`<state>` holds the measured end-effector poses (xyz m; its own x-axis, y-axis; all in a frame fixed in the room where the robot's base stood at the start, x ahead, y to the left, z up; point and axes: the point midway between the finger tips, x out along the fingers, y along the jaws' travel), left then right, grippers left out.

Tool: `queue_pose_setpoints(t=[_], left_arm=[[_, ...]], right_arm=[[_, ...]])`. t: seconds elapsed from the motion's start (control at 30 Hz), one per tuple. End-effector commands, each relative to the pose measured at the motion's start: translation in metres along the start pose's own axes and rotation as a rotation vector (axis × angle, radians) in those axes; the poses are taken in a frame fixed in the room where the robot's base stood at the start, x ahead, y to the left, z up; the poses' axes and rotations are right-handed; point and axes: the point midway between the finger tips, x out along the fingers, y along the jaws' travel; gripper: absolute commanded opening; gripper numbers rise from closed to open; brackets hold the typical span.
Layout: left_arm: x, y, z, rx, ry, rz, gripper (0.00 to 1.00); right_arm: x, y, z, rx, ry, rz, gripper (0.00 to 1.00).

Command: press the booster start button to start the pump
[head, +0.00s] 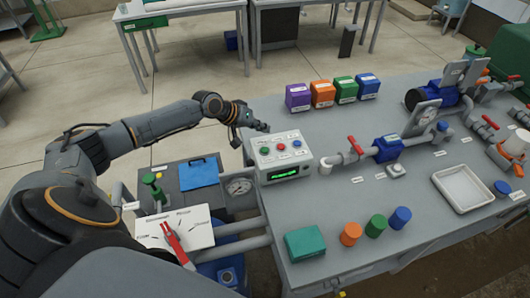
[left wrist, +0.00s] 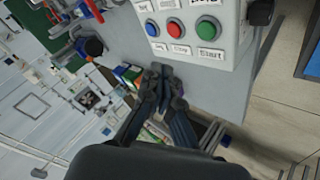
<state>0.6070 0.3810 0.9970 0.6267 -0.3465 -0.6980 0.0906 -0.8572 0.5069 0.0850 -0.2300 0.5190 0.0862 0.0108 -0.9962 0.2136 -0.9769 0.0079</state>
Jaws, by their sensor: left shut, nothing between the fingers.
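The control box (head: 293,162) is light grey and stands at the left edge of the bench, with a green lit display on its front. On its sloped face are a green button (head: 265,151), a red button (head: 281,147) and a blue button (head: 296,143). In the left wrist view the green button (left wrist: 208,27) is labelled Start; the red one (left wrist: 175,27) sits beside it. My left gripper (head: 262,127) is shut and empty behind the box, apart from the buttons. Its closed fingers (left wrist: 164,78) show below the button panel in the wrist view. My right gripper is out of view.
A white tray (head: 463,189) lies at right. A selector panel (head: 175,228) with a red lever is front left.

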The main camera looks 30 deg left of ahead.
Motion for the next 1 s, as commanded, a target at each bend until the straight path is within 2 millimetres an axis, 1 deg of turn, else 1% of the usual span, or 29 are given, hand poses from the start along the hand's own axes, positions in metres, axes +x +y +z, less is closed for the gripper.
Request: queue_pose_setpoints(t=[0.03,0.2,0.27,0.4,0.57,1.0], left_arm=[[0.009,-0.007,0.006,0.000,0.001,-0.001,0.00],[0.027,-0.020,0.019,0.001,0.001,-0.001,0.00],[0.033,-0.024,0.023,0.000,0.001,-0.001,0.00],[0.043,-0.031,0.031,-0.001,0.000,-0.001,0.00],[0.047,-0.035,0.034,0.001,0.000,0.000,0.00],[0.047,-0.034,0.034,0.001,0.000,0.000,0.00]], right_arm=[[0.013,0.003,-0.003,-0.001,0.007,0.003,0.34],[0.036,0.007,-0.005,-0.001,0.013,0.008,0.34],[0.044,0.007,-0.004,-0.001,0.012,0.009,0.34],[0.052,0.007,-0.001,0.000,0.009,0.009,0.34],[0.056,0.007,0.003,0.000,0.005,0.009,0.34],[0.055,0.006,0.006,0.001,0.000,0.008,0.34]])
